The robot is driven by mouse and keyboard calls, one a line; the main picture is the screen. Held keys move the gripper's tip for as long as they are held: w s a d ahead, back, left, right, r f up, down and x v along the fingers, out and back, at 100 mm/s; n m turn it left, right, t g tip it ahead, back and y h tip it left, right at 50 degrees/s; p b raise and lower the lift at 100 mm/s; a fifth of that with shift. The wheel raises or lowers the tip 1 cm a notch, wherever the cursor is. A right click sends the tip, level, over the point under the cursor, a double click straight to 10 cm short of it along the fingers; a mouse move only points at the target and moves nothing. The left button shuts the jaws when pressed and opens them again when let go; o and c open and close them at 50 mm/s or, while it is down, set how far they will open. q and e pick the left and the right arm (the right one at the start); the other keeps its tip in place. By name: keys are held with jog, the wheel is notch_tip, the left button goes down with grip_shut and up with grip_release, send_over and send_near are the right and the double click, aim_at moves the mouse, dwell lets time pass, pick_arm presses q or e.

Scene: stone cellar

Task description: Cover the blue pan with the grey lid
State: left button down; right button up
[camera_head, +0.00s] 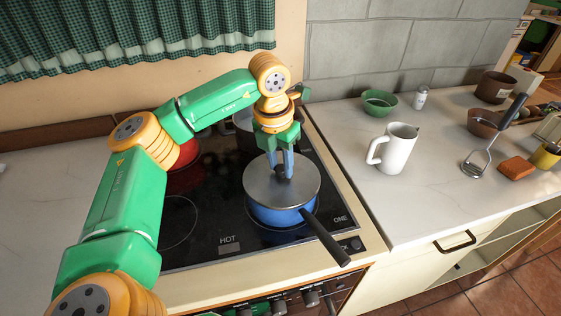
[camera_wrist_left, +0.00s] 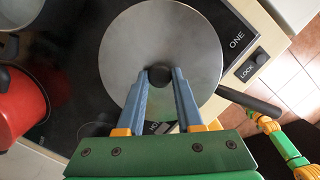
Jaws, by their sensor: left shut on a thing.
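The blue pan (camera_head: 282,215) stands on the black cooktop, its dark handle (camera_head: 325,238) pointing to the front right. The grey lid (camera_head: 300,187) lies over the top of the pan and covers its opening; it looks about level. In the left wrist view the round lid (camera_wrist_left: 190,45) hides the pan body. My left gripper (camera_head: 283,174) points down from above and is shut on the lid's dark knob (camera_wrist_left: 159,76). The tips of its blue-grey fingers sit on either side of the knob. My right gripper cannot be made out in the head view.
A red pot (camera_head: 185,178) stands behind my left arm, with a grey pot (camera_head: 243,122) at the back of the cooktop (camera_head: 190,243). On the right counter are a white jug (camera_head: 398,150), a green bowl (camera_head: 380,102) and a masher (camera_head: 478,165). The counter's front is clear.

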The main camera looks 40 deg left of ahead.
pick_arm(q)
jog(key=shift+c, duration=2.4)
grip_release()
jog(key=shift+r, duration=0.1)
jog(key=r, duration=0.4)
jog(key=s+r, duration=0.1)
jog(key=r, duration=0.1)
jog(key=shift+b, duration=0.35)
jog(key=shift+r, duration=0.5)
